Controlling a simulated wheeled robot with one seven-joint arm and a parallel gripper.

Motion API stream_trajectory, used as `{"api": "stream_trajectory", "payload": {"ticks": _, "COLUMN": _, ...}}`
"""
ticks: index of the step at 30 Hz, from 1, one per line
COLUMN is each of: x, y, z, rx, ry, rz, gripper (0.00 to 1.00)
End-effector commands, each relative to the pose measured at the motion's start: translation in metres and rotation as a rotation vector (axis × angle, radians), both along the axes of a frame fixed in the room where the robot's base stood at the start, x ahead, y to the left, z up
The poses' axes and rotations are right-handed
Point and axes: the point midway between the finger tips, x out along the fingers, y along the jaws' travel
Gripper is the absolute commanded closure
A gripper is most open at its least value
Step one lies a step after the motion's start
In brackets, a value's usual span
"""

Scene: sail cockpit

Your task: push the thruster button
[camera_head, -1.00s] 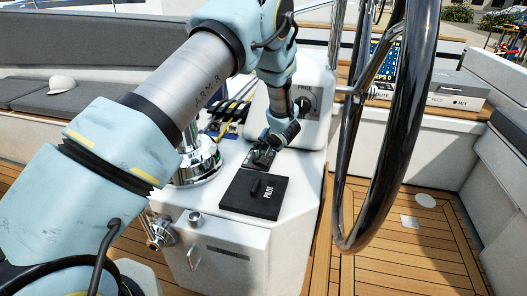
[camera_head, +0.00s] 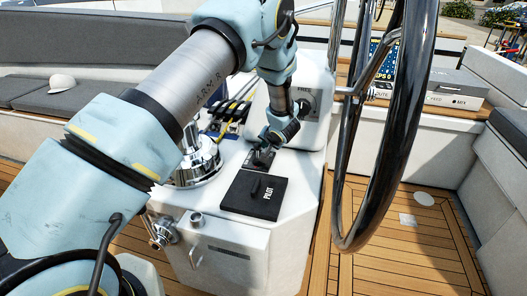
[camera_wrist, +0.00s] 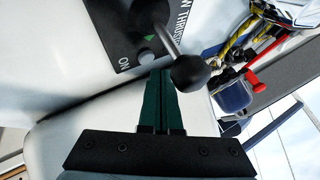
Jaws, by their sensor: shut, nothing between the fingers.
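The black thruster panel (camera_wrist: 118,30) shows in the wrist view, with partly cut-off "THRUSTER" lettering and an "ON" label. A small round grey button (camera_wrist: 147,57) sits near the "ON" label. A lever with a black ball knob (camera_wrist: 190,72) rises from the panel beside it. My gripper (camera_wrist: 161,72) has its green fingers shut together and empty, tips just short of the button in the picture. I cannot tell whether they touch it. In the head view my gripper (camera_head: 265,147) is over the small panel (camera_head: 258,161), hiding much of it.
A black pad marked "PILOT" (camera_head: 254,195) lies in front of the panel on the white console (camera_head: 292,195). A chrome winch (camera_head: 198,160) stands left. The large steering wheel (camera_head: 398,130) is close on the right. Colored ropes (camera_wrist: 240,40) lie beyond the knob.

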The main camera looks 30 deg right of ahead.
Motion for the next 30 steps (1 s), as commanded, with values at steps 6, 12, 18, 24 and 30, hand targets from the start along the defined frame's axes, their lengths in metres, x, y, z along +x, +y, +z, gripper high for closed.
{"api": "stream_trajectory", "payload": {"ticks": 6, "x": 0.000, "y": 0.000, "z": 0.012, "rx": 0.000, "ry": 0.000, "rz": 0.000, "gripper": 1.00}}
{"api": "stream_trajectory", "payload": {"ticks": 12, "x": 0.000, "y": 0.000, "z": 0.028, "rx": 0.000, "ry": 0.000, "rz": 0.000, "gripper": 1.00}}
{"api": "stream_trajectory", "payload": {"ticks": 18, "x": 0.000, "y": 0.000, "z": 0.043, "rx": 0.001, "ry": 0.000, "rz": -0.001, "gripper": 1.00}}
{"api": "stream_trajectory", "payload": {"ticks": 24, "x": 0.000, "y": 0.000, "z": 0.059, "rx": 0.000, "ry": 0.000, "rz": 0.000, "gripper": 1.00}}
{"api": "stream_trajectory", "payload": {"ticks": 30, "x": 0.000, "y": 0.000, "z": 0.060, "rx": 0.000, "ry": 0.000, "rz": 0.000, "gripper": 1.00}}
